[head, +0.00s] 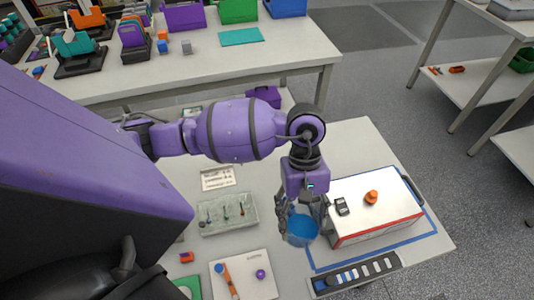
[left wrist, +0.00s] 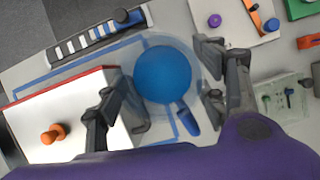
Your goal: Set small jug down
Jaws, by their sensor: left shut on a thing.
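The small jug (head: 302,230) looks clear with blue inside. In the left wrist view it shows from above as a blue disc (left wrist: 163,74) within a clear round rim. My left gripper (head: 303,217) points down and is shut on the jug, one finger on each side; its fingers (left wrist: 158,78) also show in the left wrist view. The jug is over the table beside the left end of the white and red box. I cannot tell whether its base touches the table. My right gripper is not in view.
The white box (head: 370,225) carries an orange knob and a small dark device. Blue tape (head: 432,222) outlines its area. A striped strip (head: 355,274) lies in front. A tray of small tools (head: 228,215) and a white board (head: 245,275) lie to the left.

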